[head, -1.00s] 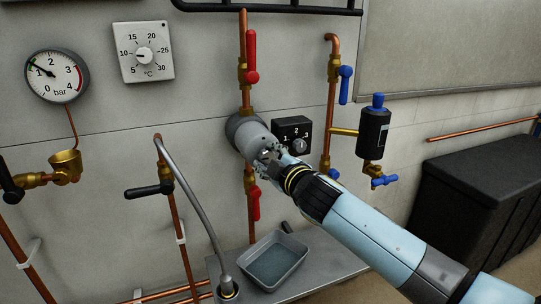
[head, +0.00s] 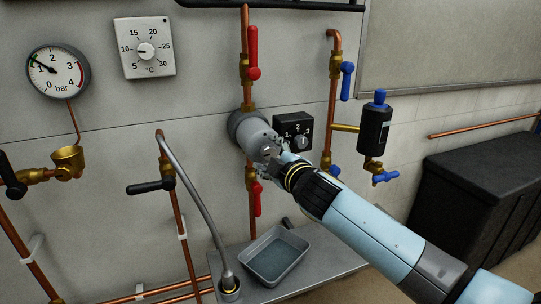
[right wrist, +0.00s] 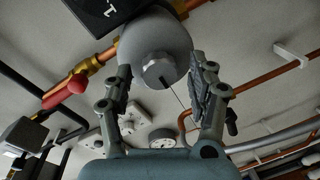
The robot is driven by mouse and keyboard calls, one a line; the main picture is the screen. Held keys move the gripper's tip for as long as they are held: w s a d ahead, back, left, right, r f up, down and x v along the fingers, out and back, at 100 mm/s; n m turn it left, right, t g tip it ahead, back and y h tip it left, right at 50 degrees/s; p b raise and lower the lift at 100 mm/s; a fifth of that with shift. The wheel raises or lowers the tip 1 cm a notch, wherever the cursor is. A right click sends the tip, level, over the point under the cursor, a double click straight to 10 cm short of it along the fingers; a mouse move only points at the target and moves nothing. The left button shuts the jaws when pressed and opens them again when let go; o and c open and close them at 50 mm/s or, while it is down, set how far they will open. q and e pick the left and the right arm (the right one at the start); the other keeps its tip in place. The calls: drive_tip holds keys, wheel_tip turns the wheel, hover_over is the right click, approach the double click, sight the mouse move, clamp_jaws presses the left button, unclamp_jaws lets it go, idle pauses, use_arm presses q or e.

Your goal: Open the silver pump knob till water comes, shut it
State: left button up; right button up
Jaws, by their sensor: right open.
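The pump (head: 246,126) is a grey round body on the vertical copper pipe in the middle of the wall. In the right wrist view its silver knob (right wrist: 159,70) sits at the centre of the pump's front face (right wrist: 150,38). My right gripper (right wrist: 165,80) is open, with one finger on each side of the knob and a visible gap around it. In the head view the right gripper (head: 270,150) covers the pump's front, so the knob is hidden there. My left gripper is not in view. A grey tray (head: 273,258) stands on the shelf below.
A black selector box (head: 293,132) marked 1, 2, 3 is close right of the pump. Red-handled valves (head: 253,60) are above and below it. A black cylinder with blue handles (head: 375,128) hangs further right. A silver bent hose (head: 203,205) rises left of the tray.

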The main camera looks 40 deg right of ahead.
drive_tip(key=shift+s, duration=0.25)
drive_tip(key=v, duration=1.1)
drive_tip(key=shift+s, duration=0.3)
drive_tip(key=shift+a, duration=0.1)
